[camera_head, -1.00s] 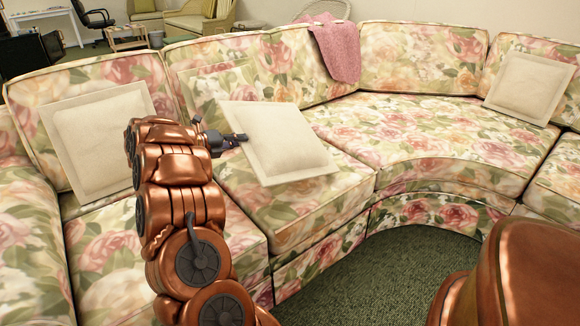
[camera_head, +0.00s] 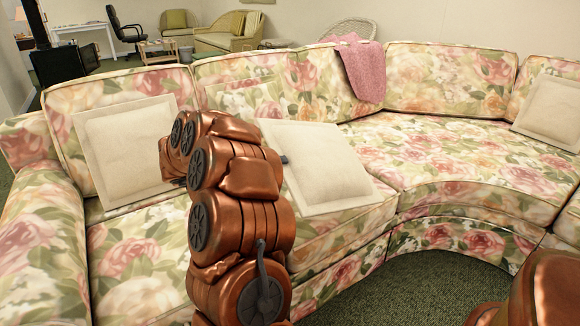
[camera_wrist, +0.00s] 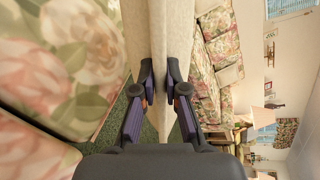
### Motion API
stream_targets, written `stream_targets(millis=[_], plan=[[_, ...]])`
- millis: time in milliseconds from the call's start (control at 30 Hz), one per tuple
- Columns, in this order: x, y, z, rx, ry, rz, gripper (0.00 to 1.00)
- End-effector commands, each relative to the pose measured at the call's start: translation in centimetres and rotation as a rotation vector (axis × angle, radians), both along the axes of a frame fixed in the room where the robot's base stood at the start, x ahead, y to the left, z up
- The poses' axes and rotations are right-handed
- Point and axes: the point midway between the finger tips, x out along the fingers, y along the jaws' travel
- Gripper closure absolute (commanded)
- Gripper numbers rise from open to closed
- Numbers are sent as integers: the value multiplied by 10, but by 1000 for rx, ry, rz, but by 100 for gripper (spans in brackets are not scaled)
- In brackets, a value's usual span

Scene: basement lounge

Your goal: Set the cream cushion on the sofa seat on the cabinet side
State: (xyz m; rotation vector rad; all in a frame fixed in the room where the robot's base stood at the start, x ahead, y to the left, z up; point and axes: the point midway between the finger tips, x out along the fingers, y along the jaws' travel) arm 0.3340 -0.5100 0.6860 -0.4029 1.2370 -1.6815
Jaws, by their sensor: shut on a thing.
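My gripper (camera_wrist: 160,82) is shut on a cream cushion (camera_head: 318,168). The wrist view shows the cushion (camera_wrist: 159,30) edge-on between the two fingers. In the head view the cushion is tilted over the floral sofa's left section; I cannot tell whether it touches the seat. My arm hides its left edge and most of my gripper. The floral sofa (camera_head: 445,148) curves from left to right. A second cream cushion (camera_head: 122,145) leans on its left backrest, and a third (camera_head: 552,112) leans at the far right.
A pink throw (camera_head: 361,72) hangs over the backrest. A dark box-like unit (camera_head: 66,66) with a pipe stands behind the sofa at left; I cannot tell if it is the cabinet. The curved middle seat is clear. Green carpet (camera_head: 425,290) lies in front.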

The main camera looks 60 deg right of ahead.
Motion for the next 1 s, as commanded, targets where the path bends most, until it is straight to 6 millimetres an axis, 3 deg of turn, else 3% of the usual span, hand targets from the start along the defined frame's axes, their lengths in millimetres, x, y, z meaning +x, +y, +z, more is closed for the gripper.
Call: stream_targets(millis=[500, 1000], plan=[[41, -63, -9, -1, 1, 0, 100], [73, -110, -14, 0, 1, 1, 100]])
